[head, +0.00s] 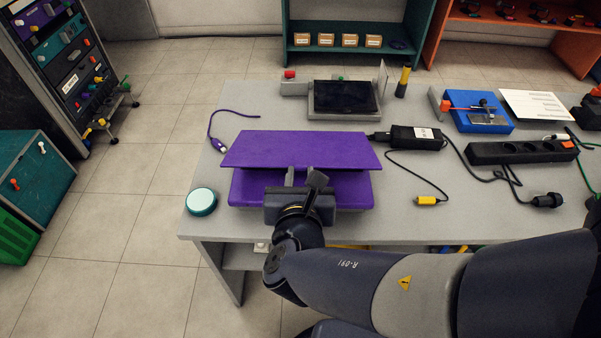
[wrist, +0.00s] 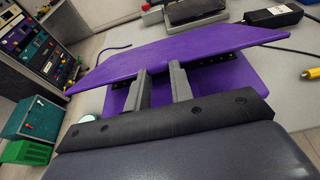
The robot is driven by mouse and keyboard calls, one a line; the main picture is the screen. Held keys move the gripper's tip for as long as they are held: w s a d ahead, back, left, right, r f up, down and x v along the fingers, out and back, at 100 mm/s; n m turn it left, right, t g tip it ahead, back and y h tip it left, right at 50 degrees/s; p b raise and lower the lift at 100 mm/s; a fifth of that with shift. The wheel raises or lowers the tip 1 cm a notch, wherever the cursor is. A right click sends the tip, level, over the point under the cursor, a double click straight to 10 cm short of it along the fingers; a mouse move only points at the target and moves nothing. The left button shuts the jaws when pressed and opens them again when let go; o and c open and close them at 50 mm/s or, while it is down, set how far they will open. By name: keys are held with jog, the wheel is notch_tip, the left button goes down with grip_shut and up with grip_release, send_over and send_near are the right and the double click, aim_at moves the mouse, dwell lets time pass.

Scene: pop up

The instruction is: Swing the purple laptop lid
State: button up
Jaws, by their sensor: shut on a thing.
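The purple laptop stands near the front left of the grey table. Its lid (head: 300,146) is raised partway above the purple base (head: 246,190), with a dark gap between them. In the wrist view the lid (wrist: 175,48) slants across the picture, with the base (wrist: 235,80) below it. My gripper (head: 303,176) is at the laptop's front, its fingers at the lid's near edge. In the wrist view my gripper (wrist: 161,80) shows two grey fingers a little apart, shut on the lid; the exact contact at the fingertips is hard to see.
A teal round puck (head: 201,202) lies left of the laptop, near a purple cable (head: 212,130). A black power adapter (head: 416,138) is close on the right, with a power strip (head: 522,151) beyond. A tablet on a stand (head: 345,97) is behind.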

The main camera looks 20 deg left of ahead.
notch_tip(320, 180, down, 6)
jog(key=s+b, duration=0.2)
jog(key=b, duration=0.3)
jog(key=shift+d+f+b, duration=0.2)
jog(key=shift+d+b, duration=0.05)
jog(key=shift+b, duration=0.15)
jog(key=shift+s, duration=0.1)
jog(key=f+b, duration=0.3)
jog(key=shift+s+f, duration=0.1)
jog(key=shift+s, duration=0.1)
jog(key=o, duration=0.9)
jog(key=shift+r, duration=0.2)
jog(key=shift+s, duration=0.1)
jog(key=shift+p+v, duration=1.65)
jog(key=shift+v, duration=3.65)
jog(key=shift+b+x, duration=1.5)
jog(key=shift+x, duration=3.95)
